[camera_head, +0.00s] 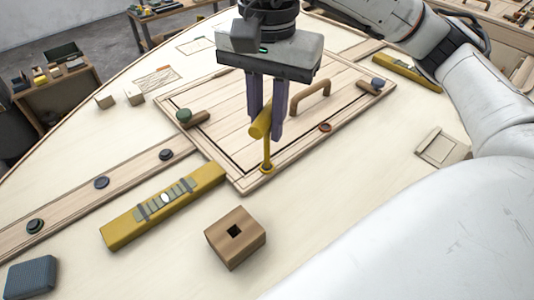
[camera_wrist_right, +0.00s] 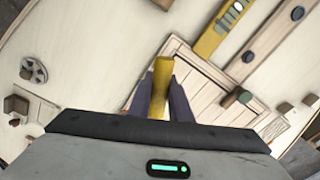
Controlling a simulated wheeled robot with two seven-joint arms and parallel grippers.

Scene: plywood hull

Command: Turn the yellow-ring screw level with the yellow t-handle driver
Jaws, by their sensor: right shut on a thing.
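My right gripper (camera_head: 267,135) is shut on the crossbar of the yellow t-handle driver (camera_head: 262,124). The driver's shaft points down, and its tip is at the yellow-ring screw (camera_head: 267,168) near the front corner of the wooden hatch panel (camera_head: 222,100). The screw head is mostly hidden by the tip, so I cannot tell how level it sits. In the right wrist view the yellow handle (camera_wrist_right: 161,80) sits between the two dark fingers (camera_wrist_right: 163,100). My left gripper is not in view.
A yellow spirit level (camera_head: 122,232) lies left of the panel. A wooden block with a square hole (camera_head: 249,247) stands in front. The panel has a wooden handle (camera_head: 311,97), a green knob (camera_head: 184,116) and an orange-ringed screw (camera_head: 325,127). A blue block (camera_head: 31,277) lies front left.

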